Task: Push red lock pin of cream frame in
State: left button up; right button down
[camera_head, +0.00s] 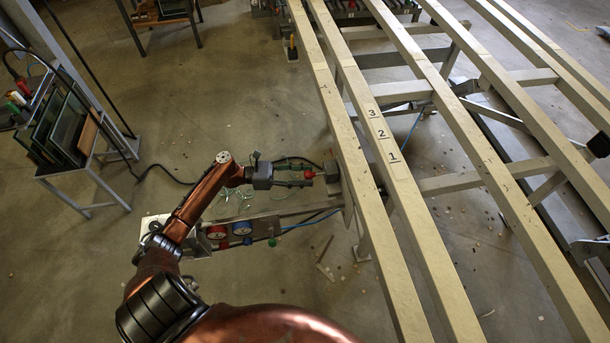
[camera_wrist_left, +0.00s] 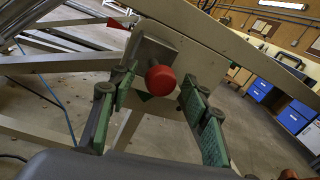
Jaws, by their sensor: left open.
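The red lock pin (camera_wrist_left: 160,80) shows its round knob in the left wrist view, on a grey block fixed to the cream frame (camera_wrist_left: 75,63). In the head view the pin (camera_head: 309,174) sticks out to the left from the block (camera_head: 331,174) at the side of the cream frame (camera_head: 400,185). My left gripper (camera_head: 304,175) is level with the knob, with its green-padded fingers spread. In the left wrist view my left gripper (camera_wrist_left: 150,100) is open, one finger on each side of the knob. I cannot tell whether they touch it. My right gripper is not in view.
A panel with gauges (camera_head: 228,230) and a red valve or knob stands below my left arm. A rack of glass panes (camera_head: 70,125) stands at the far left. Blue cabinets (camera_wrist_left: 298,113) line the back wall. Small debris lies on the concrete floor.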

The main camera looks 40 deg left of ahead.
pick_arm(q)
jog(key=shift+c, duration=0.2)
grip_shut()
dwell(0.4)
